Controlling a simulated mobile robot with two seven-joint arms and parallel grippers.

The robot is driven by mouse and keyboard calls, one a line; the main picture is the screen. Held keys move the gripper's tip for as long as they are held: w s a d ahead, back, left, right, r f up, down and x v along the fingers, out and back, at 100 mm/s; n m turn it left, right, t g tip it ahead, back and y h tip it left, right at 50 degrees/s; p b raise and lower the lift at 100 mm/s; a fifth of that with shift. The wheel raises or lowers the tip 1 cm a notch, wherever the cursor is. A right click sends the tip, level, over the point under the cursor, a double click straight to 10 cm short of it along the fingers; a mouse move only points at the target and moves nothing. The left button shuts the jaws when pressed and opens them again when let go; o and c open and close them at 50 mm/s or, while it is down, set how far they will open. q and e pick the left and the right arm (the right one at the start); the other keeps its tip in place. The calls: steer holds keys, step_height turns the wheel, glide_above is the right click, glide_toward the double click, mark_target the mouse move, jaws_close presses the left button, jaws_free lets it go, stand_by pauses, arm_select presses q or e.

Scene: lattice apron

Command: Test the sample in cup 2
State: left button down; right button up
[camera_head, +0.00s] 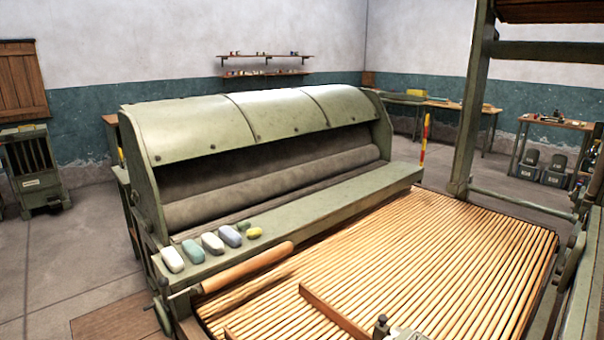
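No cup that I can make out is in the head view, and no number 2 label is readable. Neither of my grippers shows in this view. A large green machine (260,112) with a curved hood and a long roller (270,185) stands in the middle. Several rounded, bar-like pieces, white, blue-grey and yellow, lie in a row on the left end of its front ledge (330,200). What they are I cannot tell.
A slatted wooden apron (430,255) fills the front right, beside a tall green frame (470,95). A wooden handle (247,268) lies at its left edge. A side table (555,122) with small unclear items stands far right.

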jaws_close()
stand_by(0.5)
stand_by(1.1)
